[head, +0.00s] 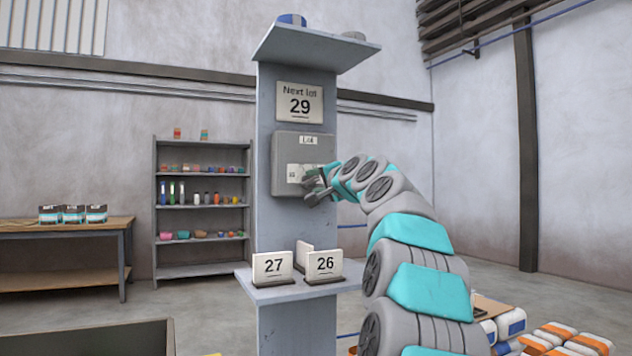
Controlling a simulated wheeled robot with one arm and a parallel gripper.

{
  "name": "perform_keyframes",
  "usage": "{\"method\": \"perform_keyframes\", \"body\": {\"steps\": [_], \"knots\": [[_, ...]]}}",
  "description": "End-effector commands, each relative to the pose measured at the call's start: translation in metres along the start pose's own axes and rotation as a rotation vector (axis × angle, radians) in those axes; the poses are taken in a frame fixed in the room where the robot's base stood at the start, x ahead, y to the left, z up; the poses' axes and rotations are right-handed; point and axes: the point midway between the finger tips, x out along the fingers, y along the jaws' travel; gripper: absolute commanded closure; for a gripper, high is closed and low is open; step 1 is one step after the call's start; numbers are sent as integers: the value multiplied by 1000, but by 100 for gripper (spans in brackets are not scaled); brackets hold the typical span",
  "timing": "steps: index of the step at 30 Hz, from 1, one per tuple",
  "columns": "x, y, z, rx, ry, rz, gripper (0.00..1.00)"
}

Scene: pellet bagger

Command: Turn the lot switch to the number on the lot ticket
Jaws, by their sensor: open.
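A pale plate (293,174) shows on the box front beside the gripper. My gripper (308,186) is open, right at the box's lower right front. Whether its fingers touch the switch cannot be made out.
A small shelf (264,296) on the column holds standing cards reading "27" (273,267) and "26" (325,264), with another behind. A storage rack (156,235) and a wooden table (60,228) stand at left. Bags (556,334) lie lower right.

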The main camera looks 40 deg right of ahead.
Motion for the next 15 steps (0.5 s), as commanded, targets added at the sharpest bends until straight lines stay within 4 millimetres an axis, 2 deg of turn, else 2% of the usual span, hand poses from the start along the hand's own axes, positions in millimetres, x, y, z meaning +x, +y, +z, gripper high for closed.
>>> {"method": "perform_keyframes", "body": {"steps": [8,15], "knots": [[1,0,0,0,1,-1,54],[1,-1,0,-1,1,-1,81]]}}
